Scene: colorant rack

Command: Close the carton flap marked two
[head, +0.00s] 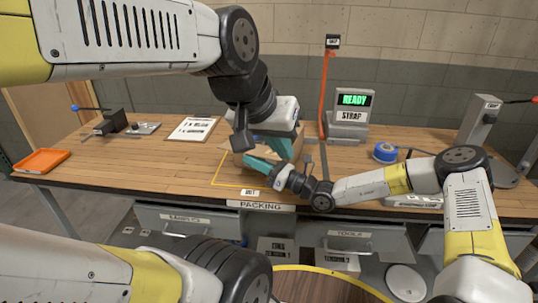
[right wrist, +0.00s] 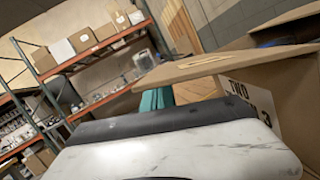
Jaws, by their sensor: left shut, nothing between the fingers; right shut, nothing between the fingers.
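The cardboard carton (head: 232,160) stands on the packing table, mostly hidden behind my grippers. In the right wrist view, a carton flap (right wrist: 205,68) sticks outward, nearly level, above a side wall with a white label (right wrist: 250,100) reading "TWO" and a "3". Another raised cardboard panel (right wrist: 285,22) shows behind it. My left gripper (head: 284,146), teal-fingered, is shut over the carton. My right gripper (head: 256,161) is shut and low at the carton's front; a teal finger part (right wrist: 155,101) shows just below the flap. Whether either touches the carton is unclear.
A yellow outline (head: 222,184) marks the wooden table (head: 110,167) around the carton. An orange strap (head: 324,95) and a "READY" strap machine (head: 352,115) stand behind. Blue tape (head: 385,152) lies right, an orange tray (head: 42,161) far left. The table's left part has free room.

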